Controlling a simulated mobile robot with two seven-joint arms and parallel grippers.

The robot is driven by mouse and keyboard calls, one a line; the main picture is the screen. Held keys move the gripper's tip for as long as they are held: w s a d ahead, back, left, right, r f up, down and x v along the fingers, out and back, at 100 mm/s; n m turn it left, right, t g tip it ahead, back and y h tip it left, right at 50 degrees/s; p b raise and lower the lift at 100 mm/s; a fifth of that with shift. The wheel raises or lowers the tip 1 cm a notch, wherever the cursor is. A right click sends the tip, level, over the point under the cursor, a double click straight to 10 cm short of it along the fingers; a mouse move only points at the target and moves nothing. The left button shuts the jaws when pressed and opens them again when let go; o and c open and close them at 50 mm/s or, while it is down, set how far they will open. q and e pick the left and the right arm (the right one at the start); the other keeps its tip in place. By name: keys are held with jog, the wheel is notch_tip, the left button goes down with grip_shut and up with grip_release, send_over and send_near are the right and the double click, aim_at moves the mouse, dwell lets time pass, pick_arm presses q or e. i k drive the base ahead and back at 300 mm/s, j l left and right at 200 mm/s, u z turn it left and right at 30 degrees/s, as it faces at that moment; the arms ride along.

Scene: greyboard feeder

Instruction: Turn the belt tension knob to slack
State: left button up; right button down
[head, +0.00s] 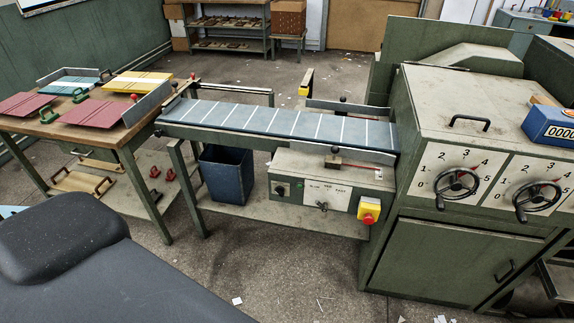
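The feeder belt (270,121), blue-grey with white cross lines, runs from the wooden table to the green machine. Below it is a grey-green control box (300,209). A black round knob (280,190) sits at the left of its front. A small switch or wing knob (322,206) sits under a white speed label (327,191). Small black knobs also stand at the belt's edges, one near (335,150) and one far (343,99). I cannot tell which of these sets belt tension, and no slack mark is readable. Neither gripper is in view.
A yellow box with a red stop button (369,212) is at the control box's right end. Two handwheels (457,185) (536,197) with numbered dials are on the machine front. A blue bin (227,173) stands under the belt. Floor in front is mostly clear.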

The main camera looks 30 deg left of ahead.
aim_at(157, 134)
jog(key=u, duration=1.9)
jog(key=i+j+z, duration=0.15)
jog(key=i, duration=0.3)
jog(key=i+j+z, duration=0.2)
jog(key=i, duration=0.3)
jog(key=i+j+z, duration=0.15)
jog(key=i, duration=0.3)
jog(key=i+j+z, duration=0.2)
jog(key=i+j, duration=0.1)
jog(key=i, duration=0.1)
